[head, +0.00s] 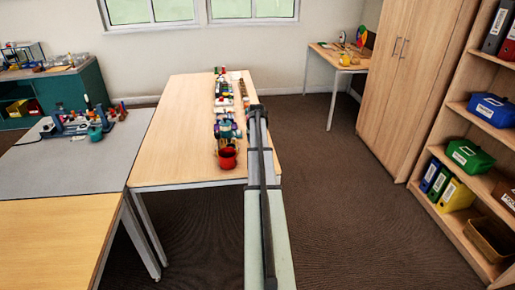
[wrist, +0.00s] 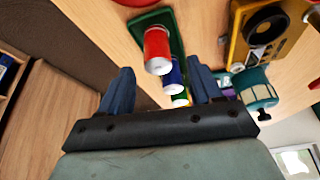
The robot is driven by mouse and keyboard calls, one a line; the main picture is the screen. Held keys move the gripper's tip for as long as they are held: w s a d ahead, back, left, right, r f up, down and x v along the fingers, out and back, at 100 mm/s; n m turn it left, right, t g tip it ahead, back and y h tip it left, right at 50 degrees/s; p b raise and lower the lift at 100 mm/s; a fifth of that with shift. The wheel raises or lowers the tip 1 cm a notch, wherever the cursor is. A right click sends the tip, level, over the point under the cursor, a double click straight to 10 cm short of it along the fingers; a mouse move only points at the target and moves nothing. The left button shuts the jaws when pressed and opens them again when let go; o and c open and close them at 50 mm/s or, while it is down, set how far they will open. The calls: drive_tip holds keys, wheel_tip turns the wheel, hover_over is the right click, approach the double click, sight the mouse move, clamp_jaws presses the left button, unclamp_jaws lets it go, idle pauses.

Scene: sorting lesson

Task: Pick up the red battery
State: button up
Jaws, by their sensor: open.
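The red battery (wrist: 157,46), a red cylinder with a pale end, shows in the wrist view at the top middle, at a green holder or tray (wrist: 172,22). A blue battery-like cylinder (wrist: 173,74) is just below it in the picture, with a yellow and green one (wrist: 180,99) below that. My gripper (wrist: 160,66) is open, its two blue fingers spread to either side of this row. The red battery appears between and just beyond the fingertips; I cannot tell the exact distance. In the head view my arm hides the gripper, and I cannot make out the battery there.
In the wrist view, a yellow device with a black round part (wrist: 268,25) and a teal cylinder-shaped object (wrist: 256,90) lie close to the right finger. In the head view, a red mug (head: 227,159) stands near the wooden table's (head: 175,130) front edge; the table's left part is bare.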

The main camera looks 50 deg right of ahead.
drive_tip(key=x, duration=0.5)
drive_tip(key=shift+s, duration=0.2)
drive_tip(key=shift+a, duration=0.1)
drive_tip(key=c, duration=1.1)
drive_tip(key=shift+r, duration=0.1)
wheel_tip(320, 180, up, 10)
drive_tip(key=shift+f, duration=0.1)
